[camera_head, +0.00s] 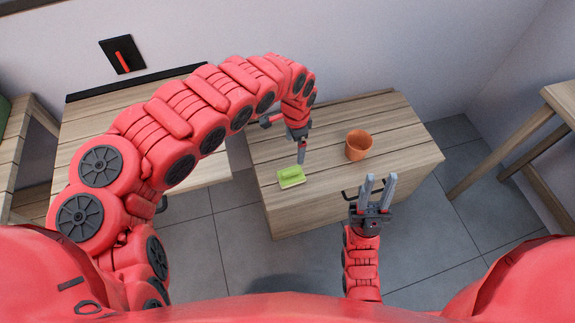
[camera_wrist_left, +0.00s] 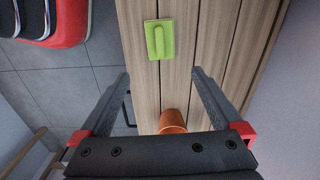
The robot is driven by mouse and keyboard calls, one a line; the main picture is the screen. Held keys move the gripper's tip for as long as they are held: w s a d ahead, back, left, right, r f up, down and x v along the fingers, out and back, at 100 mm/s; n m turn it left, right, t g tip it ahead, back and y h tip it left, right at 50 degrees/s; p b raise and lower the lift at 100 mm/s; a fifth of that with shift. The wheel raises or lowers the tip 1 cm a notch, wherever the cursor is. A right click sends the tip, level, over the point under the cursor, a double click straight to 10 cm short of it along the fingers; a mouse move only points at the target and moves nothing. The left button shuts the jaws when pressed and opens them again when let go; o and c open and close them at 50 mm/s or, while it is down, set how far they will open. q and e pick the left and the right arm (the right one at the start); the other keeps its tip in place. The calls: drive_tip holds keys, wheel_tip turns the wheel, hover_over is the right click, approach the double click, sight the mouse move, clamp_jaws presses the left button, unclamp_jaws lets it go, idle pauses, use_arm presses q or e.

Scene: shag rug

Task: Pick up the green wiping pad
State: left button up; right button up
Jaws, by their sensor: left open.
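The green wiping pad (camera_head: 291,176) lies on the wooden top of a low cabinet, near its front left edge. It has a raised grip along its middle and also shows in the left wrist view (camera_wrist_left: 159,39). My left gripper (camera_head: 302,158) is above the cabinet top, just behind the pad in the head view. In the left wrist view its fingers (camera_wrist_left: 159,75) are spread with nothing between the tips, and the pad lies beyond them. My right gripper (camera_head: 378,180) is in front of the cabinet with its fingers apart and empty.
An orange pot (camera_head: 359,145) stands on the cabinet top (camera_head: 400,150), right of the pad, and also shows in the left wrist view (camera_wrist_left: 172,120). A dark handle (camera_head: 349,194) is on the cabinet front. Another wooden surface (camera_head: 85,130) is at left. Bare planks surround the pad.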

use_arm(q)
drive_tip(key=b, duration=0.2)
approach(292, 171)
drive_tip(key=f, duration=0.5)
drive_tip(key=shift+s+d+f, duration=0.1)
drive_tip(key=shift+d+f, duration=0.05)
drive_tip(key=shift+d, duration=0.25)
drive_tip(key=shift+f, duration=0.6)
drive_tip(key=shift+a+f+b, duration=0.2)
drive_tip(key=shift+f+b, duration=0.25)
drive_tip(key=shift+f, duration=0.9)
drive_tip(key=shift+a+f+b, duration=0.15)
drive_tip(key=shift+f+b, duration=0.3)
drive_tip(key=shift+f, duration=0.85)
drive_tip(key=shift+r, duration=0.1)
drive_tip(key=shift+c, duration=0.3)
drive_tip(key=c, duration=1.1)
